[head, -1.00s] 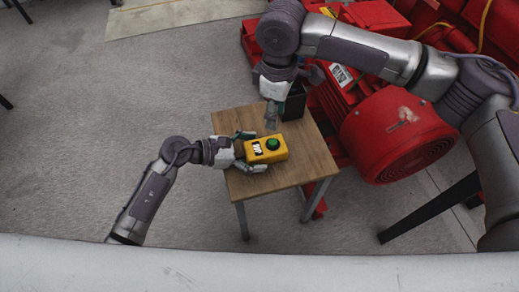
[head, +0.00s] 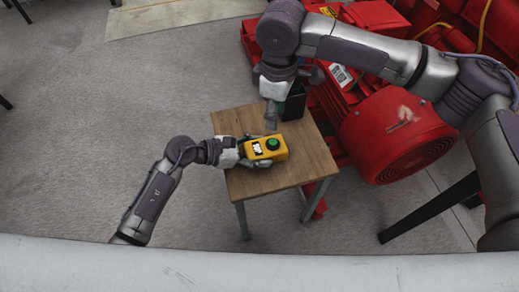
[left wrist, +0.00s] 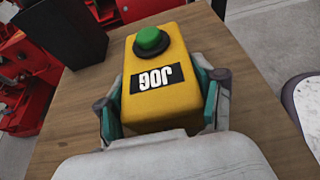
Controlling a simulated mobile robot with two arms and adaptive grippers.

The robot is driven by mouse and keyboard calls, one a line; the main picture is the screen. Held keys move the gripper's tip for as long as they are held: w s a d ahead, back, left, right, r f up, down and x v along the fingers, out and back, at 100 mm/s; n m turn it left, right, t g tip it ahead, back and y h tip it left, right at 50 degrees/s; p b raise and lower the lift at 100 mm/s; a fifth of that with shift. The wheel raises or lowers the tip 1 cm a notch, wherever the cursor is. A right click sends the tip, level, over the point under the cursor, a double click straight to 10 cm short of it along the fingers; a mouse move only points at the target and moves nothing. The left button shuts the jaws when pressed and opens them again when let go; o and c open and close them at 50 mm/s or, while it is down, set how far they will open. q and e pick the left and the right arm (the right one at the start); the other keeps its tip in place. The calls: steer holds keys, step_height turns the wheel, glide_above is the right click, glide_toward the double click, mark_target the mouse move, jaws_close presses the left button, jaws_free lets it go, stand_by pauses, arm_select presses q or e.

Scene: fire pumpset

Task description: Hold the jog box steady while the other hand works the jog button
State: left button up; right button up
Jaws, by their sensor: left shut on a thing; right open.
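The yellow jog box (head: 265,156) lies on the small wooden table, with its green jog button (head: 272,143) facing up. In the left wrist view the box (left wrist: 160,108) shows a black JOG label, and the round green button (left wrist: 150,39) sits on a black collar at its far end. My left gripper (head: 260,152) is shut on the box, one finger on each long side; it also shows in the left wrist view (left wrist: 163,98). My right gripper (head: 271,117) hangs just above the far side of the box, near the button; its fingertips are small and partly hidden in the head view.
The wooden table (head: 300,172) has bare room in front and to the right of the box. A black open bin (head: 294,104) stands at the table's back, close to my right gripper. A large red pump motor (head: 392,138) stands to the right.

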jaws_close()
stand_by(0.3)
stand_by(1.2)
